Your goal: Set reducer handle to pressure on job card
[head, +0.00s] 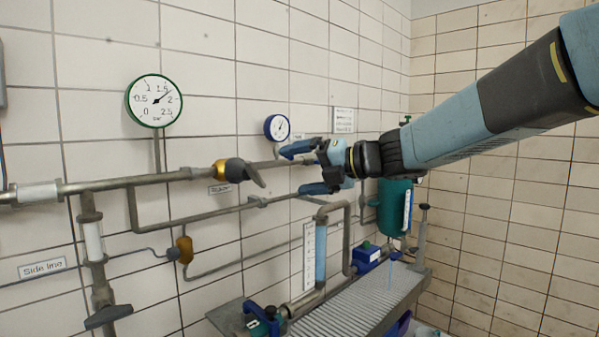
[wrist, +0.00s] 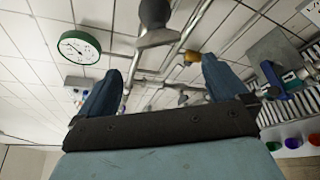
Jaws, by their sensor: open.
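The reducer handle (head: 245,172) is a dark grey lever on a brass body on the upper pipe, slanting down to the right. A dark grey lever, apparently the same handle (wrist: 155,30), shows at the top of the wrist view. The green-rimmed bar gauge (head: 155,101) stands above the pipe, needle between 1.5 and 2; it also shows in the wrist view (wrist: 80,47). A white card (head: 343,120), possibly the job card, hangs on the wall; its text is unreadable. My gripper (head: 308,168) is open and empty, right of the handle in the head view, its blue fingers pointing left.
A smaller blue-rimmed gauge (head: 277,128) is behind my gripper. A lower pipe, an orange fitting (head: 185,250) and a flow tube (head: 321,252) are below. A ridged bench (head: 345,318) and green tank (head: 396,205) stand right. A side-line valve (head: 108,316) is lower left.

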